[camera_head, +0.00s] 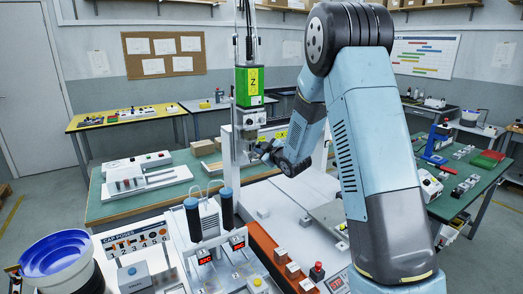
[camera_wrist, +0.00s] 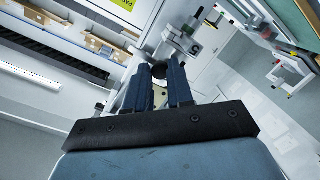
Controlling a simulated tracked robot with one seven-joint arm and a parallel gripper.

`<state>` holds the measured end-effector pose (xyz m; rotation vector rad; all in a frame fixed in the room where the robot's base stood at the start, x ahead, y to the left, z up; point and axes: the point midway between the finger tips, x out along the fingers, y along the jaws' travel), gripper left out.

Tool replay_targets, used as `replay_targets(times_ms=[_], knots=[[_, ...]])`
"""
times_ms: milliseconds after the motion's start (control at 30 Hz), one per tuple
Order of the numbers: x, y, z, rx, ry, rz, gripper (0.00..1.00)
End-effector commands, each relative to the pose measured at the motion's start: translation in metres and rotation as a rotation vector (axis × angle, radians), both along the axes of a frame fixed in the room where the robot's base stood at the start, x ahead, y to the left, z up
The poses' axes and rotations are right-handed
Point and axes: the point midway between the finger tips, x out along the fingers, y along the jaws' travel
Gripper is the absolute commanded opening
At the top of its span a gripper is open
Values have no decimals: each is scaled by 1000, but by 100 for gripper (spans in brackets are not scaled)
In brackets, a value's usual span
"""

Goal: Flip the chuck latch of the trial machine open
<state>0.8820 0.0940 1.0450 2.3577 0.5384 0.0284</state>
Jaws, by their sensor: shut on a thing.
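My gripper (camera_head: 258,148) reaches in from the right, just below and beside that assembly. In the wrist view my gripper (camera_wrist: 160,72) has its two dark blue fingers close together around a small dark part at their tips. This part seems to be the chuck latch; its shape and angle are mostly hidden by the fingers. Silver machine parts (camera_wrist: 183,42) show just beyond the tips.
A blue bowl feeder (camera_head: 55,255) is at the front left. Green-topped benches (camera_head: 120,208) stand behind and to the right.

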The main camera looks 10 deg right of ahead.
Motion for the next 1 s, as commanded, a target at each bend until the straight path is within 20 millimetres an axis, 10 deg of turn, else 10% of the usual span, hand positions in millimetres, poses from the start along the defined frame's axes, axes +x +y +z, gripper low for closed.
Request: replay_targets(times_ms=[733,767,1000], knots=[[-2,1,-3,-85,-28,2,0],[-2,1,-3,-85,-28,2,23],[-1,1,-2,-84,-30,2,46]])
